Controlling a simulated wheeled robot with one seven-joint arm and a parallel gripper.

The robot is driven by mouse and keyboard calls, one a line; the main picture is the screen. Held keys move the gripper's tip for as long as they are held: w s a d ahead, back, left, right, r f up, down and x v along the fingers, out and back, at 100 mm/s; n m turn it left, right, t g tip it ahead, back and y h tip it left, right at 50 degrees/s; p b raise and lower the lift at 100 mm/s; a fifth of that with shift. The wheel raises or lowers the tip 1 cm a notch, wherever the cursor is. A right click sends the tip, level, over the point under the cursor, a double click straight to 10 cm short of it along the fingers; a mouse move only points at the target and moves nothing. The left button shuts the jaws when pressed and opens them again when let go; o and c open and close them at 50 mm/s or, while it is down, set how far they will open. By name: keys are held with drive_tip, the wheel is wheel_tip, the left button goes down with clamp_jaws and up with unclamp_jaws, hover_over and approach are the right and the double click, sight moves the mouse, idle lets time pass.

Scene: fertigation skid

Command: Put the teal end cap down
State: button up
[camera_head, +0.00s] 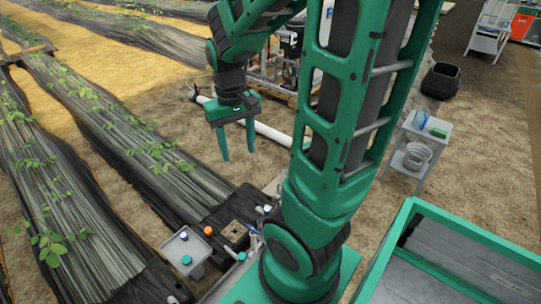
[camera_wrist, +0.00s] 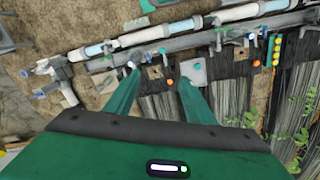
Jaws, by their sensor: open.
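My gripper (camera_head: 237,154) is open and empty, its two green fingers pointing down, raised above the ground beside the crop rows. In the wrist view its fingers (camera_wrist: 158,76) stand apart with nothing between them. A small teal cap (camera_head: 187,260) sits on a grey tray stand (camera_head: 170,248) at the lower left of the head view, well away from the fingers. A blue cap (camera_head: 183,236) lies on the same tray. The tray also shows in the wrist view (camera_wrist: 185,72), beyond the right finger. Its caps are too small there to tell clearly.
Pipework (camera_wrist: 110,52) with white and blue sections crosses the wrist view. An orange round piece (camera_head: 208,230) lies near a dark-topped square (camera_head: 235,233). A grey side table (camera_head: 425,130) holds a bucket. A green-rimmed bin (camera_head: 395,240) stands at right. Bare soil lies below my gripper.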

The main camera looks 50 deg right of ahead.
drive_tip(key=s+r+m, duration=0.2)
drive_tip(key=s+r, duration=0.2)
drive_tip(key=s, duration=0.9)
drive_tip(key=shift+a, duration=0.25)
drive_tip(key=shift+w, duration=0.1)
